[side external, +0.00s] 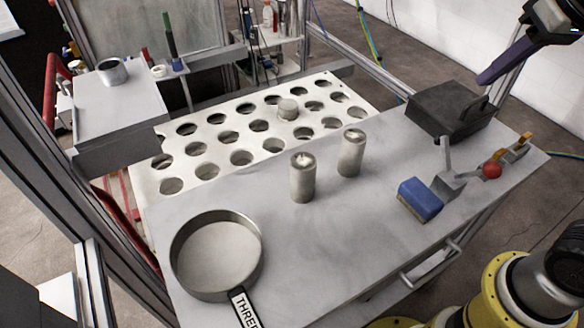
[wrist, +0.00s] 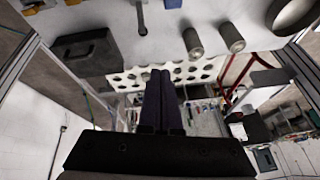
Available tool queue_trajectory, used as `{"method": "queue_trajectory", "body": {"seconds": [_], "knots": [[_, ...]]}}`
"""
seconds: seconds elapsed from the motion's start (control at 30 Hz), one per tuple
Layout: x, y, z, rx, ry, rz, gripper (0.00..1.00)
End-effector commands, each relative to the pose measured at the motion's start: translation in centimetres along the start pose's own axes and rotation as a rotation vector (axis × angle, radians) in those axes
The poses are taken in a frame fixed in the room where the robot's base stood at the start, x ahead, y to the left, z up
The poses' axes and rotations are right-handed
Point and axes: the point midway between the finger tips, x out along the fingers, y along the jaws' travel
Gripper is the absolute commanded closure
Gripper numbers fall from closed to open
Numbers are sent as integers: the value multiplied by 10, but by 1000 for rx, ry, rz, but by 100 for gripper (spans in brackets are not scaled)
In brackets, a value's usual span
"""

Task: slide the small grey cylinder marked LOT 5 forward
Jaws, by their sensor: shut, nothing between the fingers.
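Two grey cylinders stand upright on the grey table, the nearer one (side external: 303,179) left of the other (side external: 351,154). In the wrist view they appear upper right, one (wrist: 193,43) beside the other (wrist: 232,38). A shorter grey cylinder (side external: 288,109) sits at the white perforated plate. I cannot read a LOT 5 mark on any of them. My gripper (side external: 484,79) is at the upper right, above and beyond the black box, well apart from the cylinders. Its dark purple fingers (wrist: 159,74) are shut together and empty in the wrist view.
A round pan (side external: 215,292) with a labelled handle lies at the table's near left. A black box (side external: 449,109), a blue block (side external: 420,198) and a red ball (side external: 491,170) are to the right. The holed plate (side external: 205,128) borders the table's far side. Bare table surrounds the two cylinders.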

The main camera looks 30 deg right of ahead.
Motion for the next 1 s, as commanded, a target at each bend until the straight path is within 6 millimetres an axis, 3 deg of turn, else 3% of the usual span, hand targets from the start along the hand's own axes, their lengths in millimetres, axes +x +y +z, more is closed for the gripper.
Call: {"method": "queue_trajectory", "body": {"seconds": [0.03, 0.2, 0.37, 0.5, 0.73, 0.9, 1.0], "knots": [[3, -13, -20, 2, -26, -3, 100], [23, -58, -74, 9, -102, -6, 100], [60, -106, -110, -6, -178, 2, 100], [106, -153, -127, -38, -247, 15, 100], [191, -221, -118, -130, -352, 44, 100], [234, -243, -93, -183, -418, 73, 100], [244, -248, -83, -201, -437, 81, 100]]}}
